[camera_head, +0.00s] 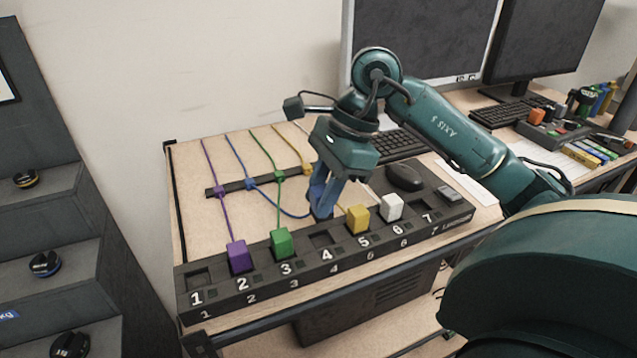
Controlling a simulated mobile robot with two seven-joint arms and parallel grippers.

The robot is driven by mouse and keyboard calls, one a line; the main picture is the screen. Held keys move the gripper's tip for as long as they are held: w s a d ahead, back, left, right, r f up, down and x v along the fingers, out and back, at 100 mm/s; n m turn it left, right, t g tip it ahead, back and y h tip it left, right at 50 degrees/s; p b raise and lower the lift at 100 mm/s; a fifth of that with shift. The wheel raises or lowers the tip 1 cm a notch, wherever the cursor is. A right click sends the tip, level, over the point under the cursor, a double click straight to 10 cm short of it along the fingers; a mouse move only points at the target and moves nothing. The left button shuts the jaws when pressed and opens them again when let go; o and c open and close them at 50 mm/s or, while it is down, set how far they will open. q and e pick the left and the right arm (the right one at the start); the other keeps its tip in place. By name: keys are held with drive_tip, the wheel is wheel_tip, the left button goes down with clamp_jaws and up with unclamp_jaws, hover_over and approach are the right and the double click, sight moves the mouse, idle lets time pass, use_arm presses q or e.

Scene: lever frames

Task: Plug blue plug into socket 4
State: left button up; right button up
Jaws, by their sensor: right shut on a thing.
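The blue plug (322,201) is held by my right gripper (323,206), which points down and is shut on it. Gripper and plug are just behind socket 4 (322,240) in the picture, and the plug's lower end is hard to make out. Socket 4 is an empty dark recess in the black socket strip (307,268). The blue cable (275,207) runs from a clip on the rear bar to the plug. My left gripper is not in view.
A purple plug (239,257) sits in socket 2, a green plug (282,243) in socket 3, a yellow plug (357,219) in socket 5 and a white plug (391,207) in socket 6. Sockets 1 and 7 look empty. A mouse (404,177) and keyboard (399,145) lie behind.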

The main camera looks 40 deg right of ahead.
sight(322, 220)
wheel_tip(322, 220, down, 3)
drive_tip(key=shift+f+b, duration=0.2)
drive_tip(key=shift+b, duration=0.85)
drive_tip(key=shift+f+b, duration=0.85)
use_arm(q)
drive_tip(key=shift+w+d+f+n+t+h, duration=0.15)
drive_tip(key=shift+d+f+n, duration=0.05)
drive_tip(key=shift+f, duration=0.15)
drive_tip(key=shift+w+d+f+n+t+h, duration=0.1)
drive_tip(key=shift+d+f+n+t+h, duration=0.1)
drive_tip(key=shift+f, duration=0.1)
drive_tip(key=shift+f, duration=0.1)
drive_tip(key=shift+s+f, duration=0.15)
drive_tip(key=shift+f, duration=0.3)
drive_tip(key=shift+b, duration=0.35)
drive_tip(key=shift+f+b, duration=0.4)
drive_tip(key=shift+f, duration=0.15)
use_arm(e)
drive_tip(key=shift+f, duration=0.35)
use_arm(q)
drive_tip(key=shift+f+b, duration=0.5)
drive_tip(key=shift+b, duration=0.2)
use_arm(e)
drive_tip(key=shift+f, duration=0.5)
